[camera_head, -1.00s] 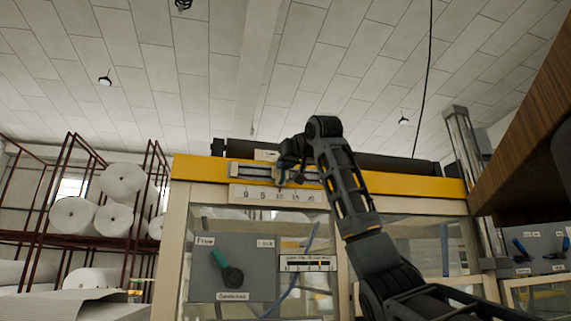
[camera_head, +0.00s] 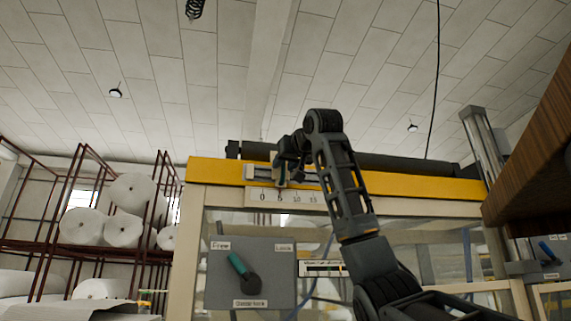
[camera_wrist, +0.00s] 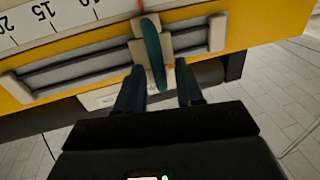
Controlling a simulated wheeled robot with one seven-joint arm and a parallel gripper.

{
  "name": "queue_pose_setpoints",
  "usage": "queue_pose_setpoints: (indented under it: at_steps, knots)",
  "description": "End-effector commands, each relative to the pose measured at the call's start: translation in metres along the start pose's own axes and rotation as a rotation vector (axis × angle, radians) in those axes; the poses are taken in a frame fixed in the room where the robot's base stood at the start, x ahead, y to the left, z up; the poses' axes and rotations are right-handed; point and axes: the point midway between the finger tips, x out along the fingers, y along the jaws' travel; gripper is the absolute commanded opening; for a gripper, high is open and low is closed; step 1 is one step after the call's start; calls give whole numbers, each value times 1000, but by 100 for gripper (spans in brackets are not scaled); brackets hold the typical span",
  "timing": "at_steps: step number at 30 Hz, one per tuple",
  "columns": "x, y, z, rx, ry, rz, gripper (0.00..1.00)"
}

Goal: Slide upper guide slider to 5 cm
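The upper guide slider is a light block with a teal handle (camera_wrist: 153,50) on a grey rail across the yellow beam. In the wrist view, a red pointer line stands above it, left of the block's middle. In the head view, the slider (camera_head: 280,172) sits close to the 5 mark of the scale plate (camera_head: 284,196), partly hidden by my gripper (camera_head: 291,158). In the wrist view, my gripper (camera_wrist: 160,80) has its fingers apart, one on each side of the teal handle, with narrow gaps visible. The exact reading under the pointer is cut off.
Below the beam is a grey panel (camera_head: 250,272) with a teal lever (camera_head: 242,268) between Free and Lock labels. A dark roller (camera_head: 390,162) lies behind the beam. A brown wooden board (camera_head: 525,180) overhangs at right.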

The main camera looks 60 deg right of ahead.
Motion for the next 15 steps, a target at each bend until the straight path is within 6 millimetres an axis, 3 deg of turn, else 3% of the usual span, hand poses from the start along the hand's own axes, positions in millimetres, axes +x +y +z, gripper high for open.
queue_pose_setpoints:
  at_steps: [8, 15]
  knots:
    - [-1, 0, 0, 0, 1, 0, 40]
    - [-30, 0, 2, -1, 5, -1, 40]
